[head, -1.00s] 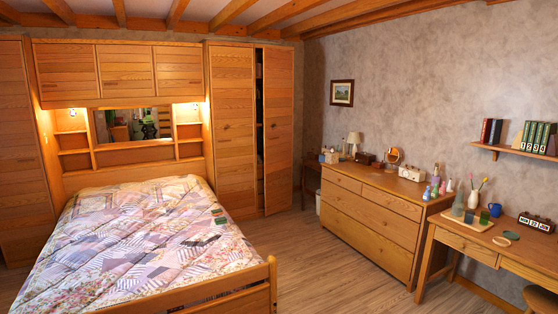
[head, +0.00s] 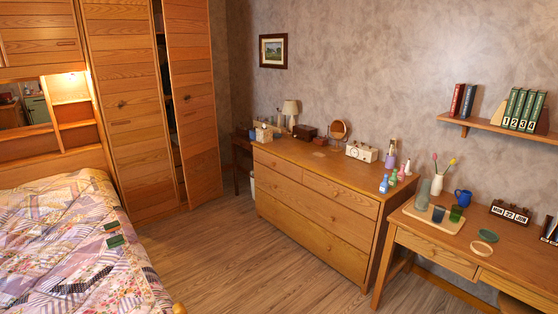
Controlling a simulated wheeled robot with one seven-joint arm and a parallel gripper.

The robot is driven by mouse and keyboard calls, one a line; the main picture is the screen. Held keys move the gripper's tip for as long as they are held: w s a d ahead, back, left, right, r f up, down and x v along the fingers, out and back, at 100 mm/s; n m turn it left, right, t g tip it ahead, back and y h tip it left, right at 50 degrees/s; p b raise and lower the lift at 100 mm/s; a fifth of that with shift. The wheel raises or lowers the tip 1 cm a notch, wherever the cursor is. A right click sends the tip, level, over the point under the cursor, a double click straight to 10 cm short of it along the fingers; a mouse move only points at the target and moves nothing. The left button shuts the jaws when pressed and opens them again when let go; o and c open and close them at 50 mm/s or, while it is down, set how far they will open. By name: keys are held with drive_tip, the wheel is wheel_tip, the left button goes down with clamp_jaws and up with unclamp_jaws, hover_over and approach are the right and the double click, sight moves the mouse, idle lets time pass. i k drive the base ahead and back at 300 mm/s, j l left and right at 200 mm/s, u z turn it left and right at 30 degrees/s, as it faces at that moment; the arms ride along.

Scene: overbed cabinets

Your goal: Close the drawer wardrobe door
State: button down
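The tall wooden wardrobe stands at the back, left of centre. Its right door (head: 192,98) is ajar, swung out toward the room, with a dark gap along its left edge. Some dark contents show through the gap. The wardrobe's left door (head: 122,105) looks shut, with a small dark handle. My gripper is outside the view, so its state is hidden.
The bed (head: 75,245) fills the lower left. A wooden dresser (head: 310,215) stands along the right wall, and a desk (head: 440,262) stands at the lower right. Bare wooden floor (head: 232,270) lies between bed and dresser, reaching toward the open door.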

sight(187, 26)
drive_tip(key=i+u, duration=0.2)
drive_tip(key=i, duration=0.35)
drive_tip(key=i+u, duration=0.2)
drive_tip(key=i, duration=0.35)
drive_tip(key=i+u, duration=0.15)
drive_tip(key=i, duration=0.4)
drive_tip(key=i+l+u, duration=0.2)
drive_tip(key=i, duration=0.3)
drive_tip(key=i+l+u, duration=0.2)
drive_tip(key=i, duration=0.35)
drive_tip(key=i+l+u, duration=0.2)
drive_tip(key=i+l, duration=0.2)
drive_tip(key=i+j+u, duration=0.15)
drive_tip(key=i, duration=0.75)
drive_tip(key=i+u, duration=0.2)
drive_tip(key=i, duration=0.7)
drive_tip(key=i+l+u, duration=0.15)
drive_tip(key=i, duration=0.75)
drive_tip(key=i+j, duration=0.15)
drive_tip(key=i, duration=0.35)
drive_tip(key=i+j+z, duration=0.15)
drive_tip(key=i, duration=0.35)
drive_tip(key=i+j, duration=0.25)
drive_tip(key=i, duration=0.2)
